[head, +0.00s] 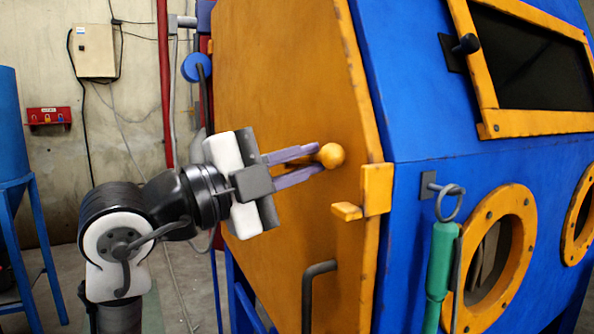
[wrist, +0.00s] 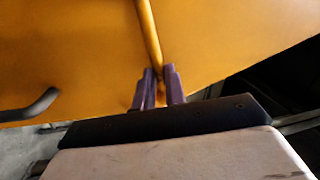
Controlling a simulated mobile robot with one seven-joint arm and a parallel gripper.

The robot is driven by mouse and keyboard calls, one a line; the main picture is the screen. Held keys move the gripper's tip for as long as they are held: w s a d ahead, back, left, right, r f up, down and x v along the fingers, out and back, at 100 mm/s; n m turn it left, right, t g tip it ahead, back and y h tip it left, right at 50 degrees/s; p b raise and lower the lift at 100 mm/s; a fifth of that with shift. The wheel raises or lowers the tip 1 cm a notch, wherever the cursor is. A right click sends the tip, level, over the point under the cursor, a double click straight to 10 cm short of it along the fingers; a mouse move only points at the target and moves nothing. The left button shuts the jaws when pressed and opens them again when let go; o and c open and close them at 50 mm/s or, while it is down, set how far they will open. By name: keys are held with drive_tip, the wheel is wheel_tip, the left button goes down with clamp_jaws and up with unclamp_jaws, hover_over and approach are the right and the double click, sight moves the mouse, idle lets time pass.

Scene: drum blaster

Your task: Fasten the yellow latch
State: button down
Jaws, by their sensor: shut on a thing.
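The yellow latch shows its round knob (head: 332,155) in the head view, in front of the orange side door near its right edge. In the wrist view the latch is a yellow rod (wrist: 149,30) running down to my fingers. My gripper (head: 318,158) comes from the left with its purple fingers shut on the latch just behind the knob. The fingers also show in the wrist view (wrist: 161,72), one on each side of the rod. A yellow catch bracket (head: 377,190) sits at the door edge, right of and below the knob, apart from it. The latch's pivot is hidden.
The orange door (head: 280,60) fills the space behind my gripper. A dark bent handle (head: 312,290) sticks out below; it also shows in the wrist view (wrist: 35,105). A green-handled tool (head: 441,265) hangs on the blue cabinet front (head: 420,110). A blue stand (head: 12,190) is far left.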

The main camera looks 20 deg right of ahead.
drive_tip(key=shift+s+f+m+g+b, duration=0.1)
drive_tip(key=shift+f+m+g+b, duration=0.3)
drive_tip(key=shift+f+m+b, duration=0.9)
drive_tip(key=shift+r+m, duration=0.2)
drive_tip(key=shift+m, duration=0.1)
drive_tip(key=c, duration=1.5)
unclamp_jaws()
drive_tip(key=shift+o, duration=0.2)
drive_tip(key=a+f, duration=0.2)
drive_tip(key=a, duration=1.1)
drive_tip(key=shift+s+a+f+b, duration=0.25)
drive_tip(key=shift+s+f+b, duration=0.1)
drive_tip(key=shift+s, duration=0.1)
